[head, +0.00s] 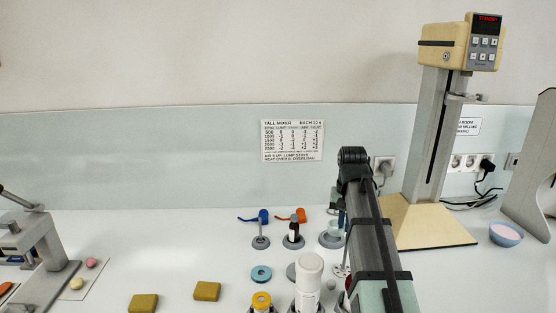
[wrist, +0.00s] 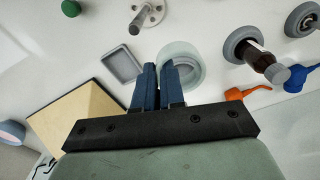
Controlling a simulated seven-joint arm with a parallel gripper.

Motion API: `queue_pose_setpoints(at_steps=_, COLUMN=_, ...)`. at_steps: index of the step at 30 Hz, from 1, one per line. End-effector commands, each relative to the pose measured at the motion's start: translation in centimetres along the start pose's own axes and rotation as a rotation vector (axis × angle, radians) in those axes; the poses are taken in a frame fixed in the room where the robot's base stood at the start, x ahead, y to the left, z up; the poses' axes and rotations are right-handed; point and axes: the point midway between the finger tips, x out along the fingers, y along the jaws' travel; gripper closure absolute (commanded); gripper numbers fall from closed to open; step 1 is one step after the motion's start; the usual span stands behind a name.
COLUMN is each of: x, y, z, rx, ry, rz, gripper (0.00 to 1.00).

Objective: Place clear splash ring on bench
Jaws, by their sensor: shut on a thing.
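The clear splash ring (wrist: 189,66) is a pale, see-through greenish ring in the wrist view. My gripper (wrist: 158,68) has its two blue fingers shut on the near left part of its wall. In the head view the ring (head: 331,238) shows small beside the end of my arm, partly hidden by it. The white bench (head: 220,245) lies beneath. I cannot tell whether the ring touches the bench or hangs just above it.
The tall mixer (head: 428,150) stands right of my arm. A shallow grey tray (wrist: 122,66) is left of the ring. A dark bottle (wrist: 262,60) on a grey base and orange (wrist: 245,93) and blue (wrist: 297,80) items are to its right. Yellow sponges (head: 207,291) lie in front.

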Motion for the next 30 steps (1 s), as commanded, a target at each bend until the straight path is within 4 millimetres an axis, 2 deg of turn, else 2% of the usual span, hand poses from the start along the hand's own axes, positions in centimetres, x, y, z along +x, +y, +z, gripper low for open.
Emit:
queue_pose_setpoints(at_steps=6, x=1.0, y=-0.7, z=-4.9, rx=0.095, ry=-0.002, rz=0.0, gripper=1.0)
queue_pose_setpoints(at_steps=12, x=2.0, y=-1.0, z=-7.5, rx=0.162, ry=-0.001, rz=0.0, gripper=1.0)
queue_pose_setpoints(at_steps=20, x=2.9, y=-1.0, z=-7.7, rx=0.171, ry=0.0, rz=0.0, gripper=1.0)
queue_pose_setpoints(at_steps=30, x=5.7, y=-1.0, z=-7.6, rx=0.171, ry=-0.001, rz=0.0, gripper=1.0)
